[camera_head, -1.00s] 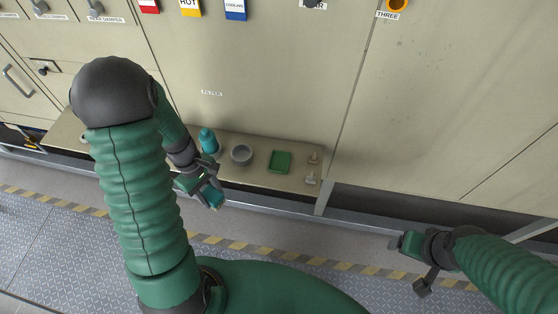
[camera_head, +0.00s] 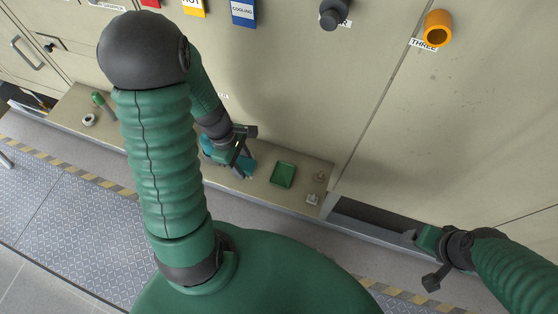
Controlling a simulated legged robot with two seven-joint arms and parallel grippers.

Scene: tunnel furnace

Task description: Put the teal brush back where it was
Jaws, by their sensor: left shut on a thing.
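The teal brush (camera_head: 247,169) is in my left gripper (camera_head: 240,162), over the bench ledge left of the green tray. The gripper is shut on it, and the fingers and wrist hide part of it. I cannot tell whether the brush touches the ledge. A teal bottle (camera_head: 205,142) shows partly behind my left wrist. My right gripper (camera_head: 417,238) is at the lower right, in front of the dark gap under the panels, away from the brush. Its fingers are too small and dark to judge.
The ledge (camera_head: 262,196) holds a green tray (camera_head: 283,174) and two small metal fittings (camera_head: 313,199) at its right end. At its left lie a green-ended item (camera_head: 98,99) and a pale ring (camera_head: 89,120). A furnace panel (camera_head: 290,90) rises behind.

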